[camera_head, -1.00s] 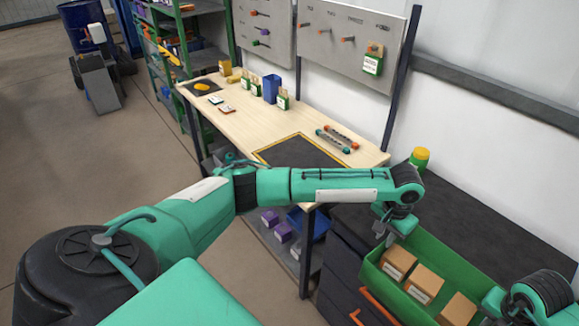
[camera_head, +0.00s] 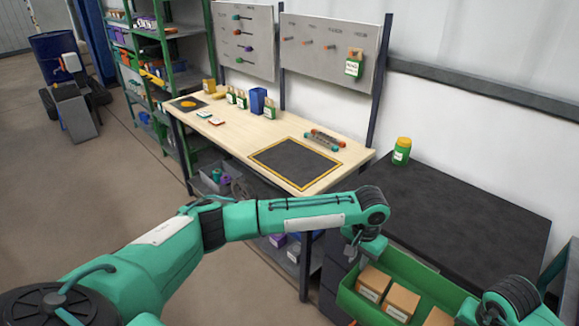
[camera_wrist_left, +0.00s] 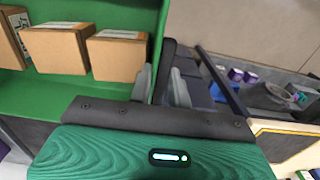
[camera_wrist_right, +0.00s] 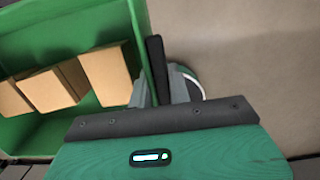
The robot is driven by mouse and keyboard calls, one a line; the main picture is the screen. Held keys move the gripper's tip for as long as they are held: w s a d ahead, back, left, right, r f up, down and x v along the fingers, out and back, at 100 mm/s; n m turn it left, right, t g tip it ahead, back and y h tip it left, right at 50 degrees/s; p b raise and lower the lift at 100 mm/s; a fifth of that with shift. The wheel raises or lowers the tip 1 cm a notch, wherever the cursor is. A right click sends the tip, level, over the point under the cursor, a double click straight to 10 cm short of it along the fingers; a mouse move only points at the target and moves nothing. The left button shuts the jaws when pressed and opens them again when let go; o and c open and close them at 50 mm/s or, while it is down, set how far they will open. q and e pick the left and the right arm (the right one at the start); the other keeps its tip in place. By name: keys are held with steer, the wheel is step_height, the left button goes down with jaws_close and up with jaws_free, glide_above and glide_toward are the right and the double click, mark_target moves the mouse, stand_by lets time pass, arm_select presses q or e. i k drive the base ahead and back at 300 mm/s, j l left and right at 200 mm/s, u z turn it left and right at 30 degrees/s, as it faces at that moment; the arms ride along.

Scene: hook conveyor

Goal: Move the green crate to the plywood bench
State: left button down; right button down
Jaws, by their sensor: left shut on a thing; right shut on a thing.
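The green crate (camera_head: 421,273) holds several cardboard boxes and hangs between my two arms at the lower right of the head view, in front of the black-topped cabinet. My left gripper (camera_head: 352,243) is shut on the crate's left end wall; the left wrist view shows its fingers (camera_wrist_left: 168,88) on both sides of the rim. My right gripper is shut on the opposite end wall; the right wrist view shows its fingers (camera_wrist_right: 163,85) astride the rim. In the head view its fingertips are hidden. The plywood bench (camera_head: 233,138) stands ahead and left of the crate.
A black mat with a yellow border (camera_head: 299,162) lies bare on the bench's near end. Behind it lie two bars with coloured ends (camera_head: 324,140). A yellow-lidded jar (camera_head: 401,151) stands on the black cabinet top (camera_head: 460,205). Small bags and a blue bin (camera_head: 258,100) stand farther along the bench.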

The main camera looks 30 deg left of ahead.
mark_target(294, 160)
steer(key=u, duration=0.7)
steer(key=i+u, duration=0.1)
steer(key=u, duration=0.3)
steer(key=i+j+u, duration=0.1)
steer(key=u, duration=0.3)
steer(key=i+l+u, duration=0.1)
steer(key=i+u, duration=0.35)
steer(key=i, duration=1.4)
steer(key=i+z, duration=0.7)
steer(key=z, duration=1.25)
